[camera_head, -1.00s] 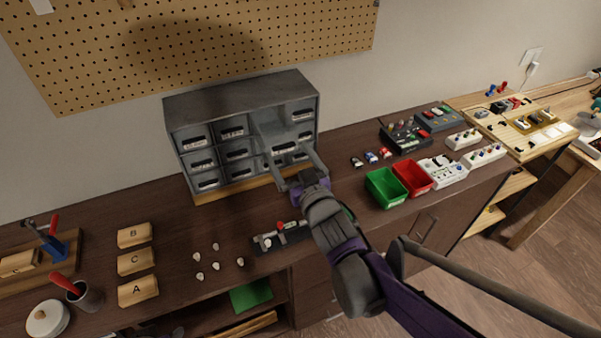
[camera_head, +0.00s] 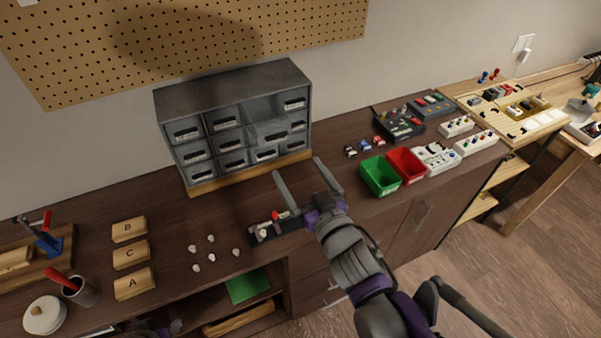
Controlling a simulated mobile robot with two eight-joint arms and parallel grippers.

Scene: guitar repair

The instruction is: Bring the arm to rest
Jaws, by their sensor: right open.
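My right gripper (camera_head: 297,168) is open and empty. Its two fingers are spread and point at the grey drawer cabinet (camera_head: 232,91), with a gap between them and the cabinet front. One drawer (camera_head: 270,132) in the cabinet's third column seems to stand out a little from the others. My right arm reaches in from the lower right over the wooden bench. A small part of my left arm shows at the bottom edge, and its fingers are not clear.
A dark strip with small parts (camera_head: 277,228) lies below the right gripper. A green bin (camera_head: 380,176) and a red bin (camera_head: 407,166) stand right of it. Lettered wooden blocks (camera_head: 131,254) and several small pale pieces (camera_head: 211,257) lie to the left.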

